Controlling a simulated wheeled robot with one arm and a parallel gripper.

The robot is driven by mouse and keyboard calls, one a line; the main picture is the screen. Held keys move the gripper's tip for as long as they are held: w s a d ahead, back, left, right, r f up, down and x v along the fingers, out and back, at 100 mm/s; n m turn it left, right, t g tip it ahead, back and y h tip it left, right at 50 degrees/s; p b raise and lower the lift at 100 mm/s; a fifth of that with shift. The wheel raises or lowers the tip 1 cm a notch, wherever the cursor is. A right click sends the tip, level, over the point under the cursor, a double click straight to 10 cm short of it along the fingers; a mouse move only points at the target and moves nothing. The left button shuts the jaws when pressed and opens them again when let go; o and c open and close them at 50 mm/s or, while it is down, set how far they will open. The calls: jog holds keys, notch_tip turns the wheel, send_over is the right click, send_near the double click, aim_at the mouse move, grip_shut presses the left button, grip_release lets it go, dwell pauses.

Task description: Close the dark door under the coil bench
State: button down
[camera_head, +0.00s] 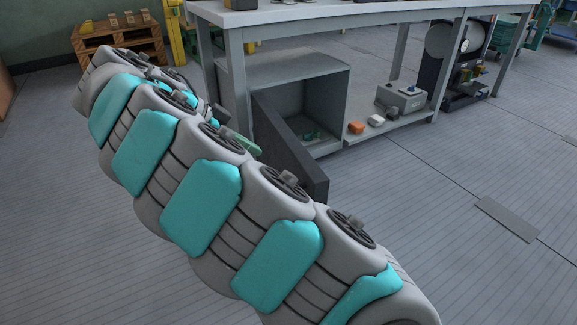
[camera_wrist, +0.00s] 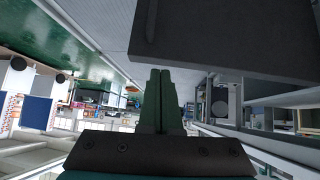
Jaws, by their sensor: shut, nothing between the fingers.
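The dark door (camera_head: 289,150) stands open, swung out toward the front from the left side of the grey cabinet (camera_head: 327,107) under the coil bench (camera_head: 310,13). My gripper (camera_head: 252,149) shows partly behind my arm, with its green fingertips near the outer, left face of the door. In the wrist view my gripper (camera_wrist: 160,76) is shut and empty, fingers together. The door (camera_wrist: 225,36) fills the upper right there, close to the fingertips. I cannot tell whether they touch it.
A small green item (camera_head: 311,135) lies in the cabinet. A grey box (camera_head: 401,97) and an orange item (camera_head: 356,127) sit on the low shelf to its right. The floor at right front is mostly clear.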

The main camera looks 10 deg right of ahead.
jog(key=a+f, duration=0.1)
jog(key=a, duration=0.1)
send_near(300, 167)
notch_tip(300, 167, down, 4)
jog(key=d, duration=0.3)
jog(key=shift+w+d+f+b, duration=0.2)
jog(key=shift+d+b, duration=0.25)
jog(key=shift+d, duration=0.2)
